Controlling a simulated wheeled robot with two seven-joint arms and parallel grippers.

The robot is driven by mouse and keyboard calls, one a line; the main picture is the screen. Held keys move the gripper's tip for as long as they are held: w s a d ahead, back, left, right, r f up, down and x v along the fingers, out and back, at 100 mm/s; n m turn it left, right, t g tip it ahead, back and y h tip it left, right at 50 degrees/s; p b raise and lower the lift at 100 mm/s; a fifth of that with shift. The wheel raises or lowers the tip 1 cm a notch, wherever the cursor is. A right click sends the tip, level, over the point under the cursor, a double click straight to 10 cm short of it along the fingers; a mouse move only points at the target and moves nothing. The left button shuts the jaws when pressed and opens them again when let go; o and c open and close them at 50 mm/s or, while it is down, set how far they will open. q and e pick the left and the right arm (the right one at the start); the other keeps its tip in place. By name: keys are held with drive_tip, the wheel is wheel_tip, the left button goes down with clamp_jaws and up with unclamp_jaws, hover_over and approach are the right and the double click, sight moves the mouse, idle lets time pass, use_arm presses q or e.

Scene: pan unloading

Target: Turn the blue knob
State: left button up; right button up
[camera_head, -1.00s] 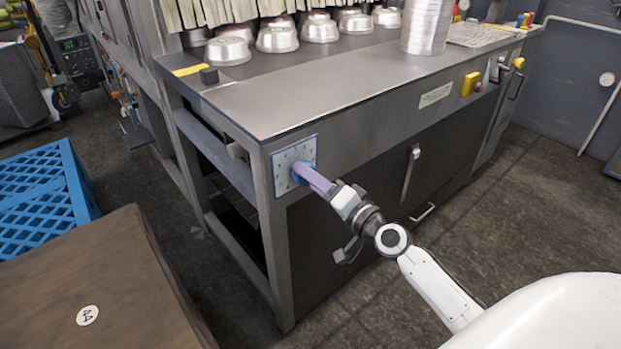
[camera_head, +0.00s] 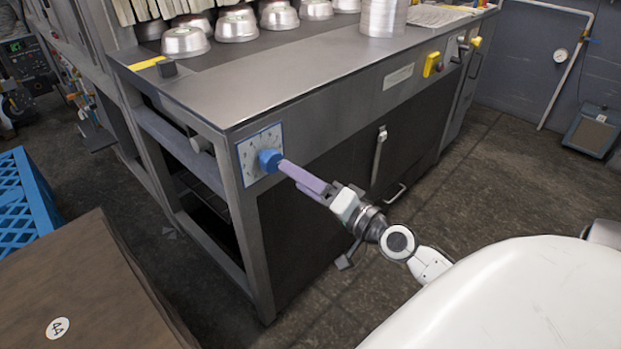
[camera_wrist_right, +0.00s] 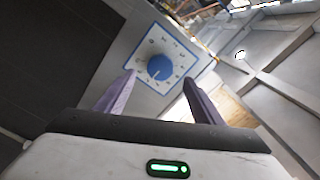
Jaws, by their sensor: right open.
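The blue knob (camera_head: 269,161) sits on a white dial plate (camera_head: 249,158) with a blue border, at the left end of the steel machine's front. In the right wrist view the knob (camera_wrist_right: 159,67) shows face-on, ahead of and between my fingers. My right gripper (camera_head: 287,170) has purple fingers that point at the knob from its right side. In the right wrist view the fingers (camera_wrist_right: 157,88) stand wide apart with nothing between them, and the knob lies beyond their tips. My left gripper is not in view.
The steel counter (camera_head: 300,75) holds several metal pans (camera_head: 237,25) and a pan stack (camera_head: 380,18). A brown box (camera_head: 95,280) and a blue crate (camera_head: 25,205) stand at the left. Yellow switches (camera_head: 431,64) sit further right on the machine.

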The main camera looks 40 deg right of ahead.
drive_tip(key=shift+s+d+b, duration=0.15)
drive_tip(key=shift+s+b, duration=0.25)
drive_tip(key=shift+s, duration=1.15)
